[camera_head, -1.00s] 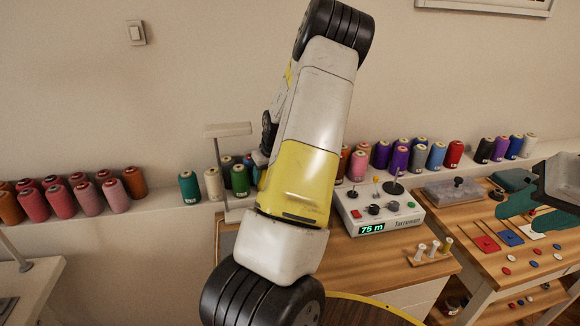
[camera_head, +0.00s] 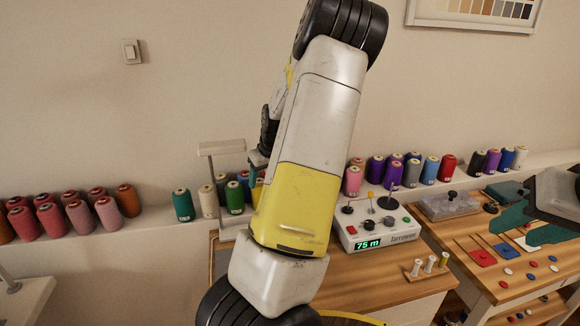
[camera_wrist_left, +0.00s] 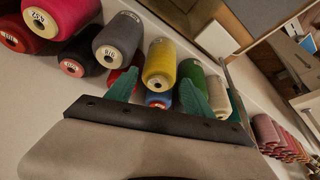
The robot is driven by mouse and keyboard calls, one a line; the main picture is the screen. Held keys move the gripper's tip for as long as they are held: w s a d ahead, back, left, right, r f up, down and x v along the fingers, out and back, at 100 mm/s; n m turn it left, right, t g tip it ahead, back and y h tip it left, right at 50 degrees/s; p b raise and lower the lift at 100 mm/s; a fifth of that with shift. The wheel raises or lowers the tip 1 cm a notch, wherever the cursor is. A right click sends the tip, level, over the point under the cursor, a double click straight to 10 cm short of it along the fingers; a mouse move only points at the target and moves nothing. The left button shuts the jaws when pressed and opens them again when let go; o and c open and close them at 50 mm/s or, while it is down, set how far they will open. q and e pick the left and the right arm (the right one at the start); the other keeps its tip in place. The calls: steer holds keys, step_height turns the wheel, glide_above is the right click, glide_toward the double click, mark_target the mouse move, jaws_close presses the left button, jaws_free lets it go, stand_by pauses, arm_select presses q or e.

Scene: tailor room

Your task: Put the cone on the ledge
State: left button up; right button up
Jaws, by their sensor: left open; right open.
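The ledge (camera_head: 154,218) is a pale shelf along the wall with rows of thread cones. My left gripper is mostly hidden behind my own arm in the head view. In the left wrist view my left gripper (camera_wrist_left: 160,80) is open, with green fingers. A yellow cone (camera_wrist_left: 160,58) appears between them, with a blue cone end (camera_wrist_left: 158,100) below. I cannot tell whether a finger touches either. A green cone (camera_wrist_left: 193,78) and a grey cone (camera_wrist_left: 118,40) are beside them. My right gripper (camera_head: 522,212) is open and empty above the right table. Which cone is meant is unclear.
A lamp-like stand (camera_head: 221,148) rises left of my arm. A white device (camera_head: 378,232) reading "75 m" and a small spool rack (camera_head: 428,267) are on the wooden table. Red cones (camera_head: 78,216) crowd the ledge's left part. A gap lies between them and the teal cone (camera_head: 183,205).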

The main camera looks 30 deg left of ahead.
arm_select(q)
steer(key=s+d+r+m+t+h, duration=0.1)
steer(key=s+d+r+m+h, duration=0.2)
steer(key=d+r, duration=0.45)
steer(key=s+d+r+m+t+h, duration=0.1)
steer(key=s+d+r+m+h, duration=0.2)
steer(key=s+d, duration=0.5)
steer(key=s+d+r+m+t+h, duration=0.1)
steer(key=s+d+r+m, duration=0.15)
steer(key=d+r, duration=0.55)
steer(key=s+d+r+m+t, duration=0.1)
steer(key=s+d+m, duration=0.3)
steer(key=s+d, duration=0.2)
steer(key=shift+s+d+r+m+y, duration=0.15)
steer(key=shift+s+d+m+y, duration=0.25)
steer(key=shift+s, duration=0.75)
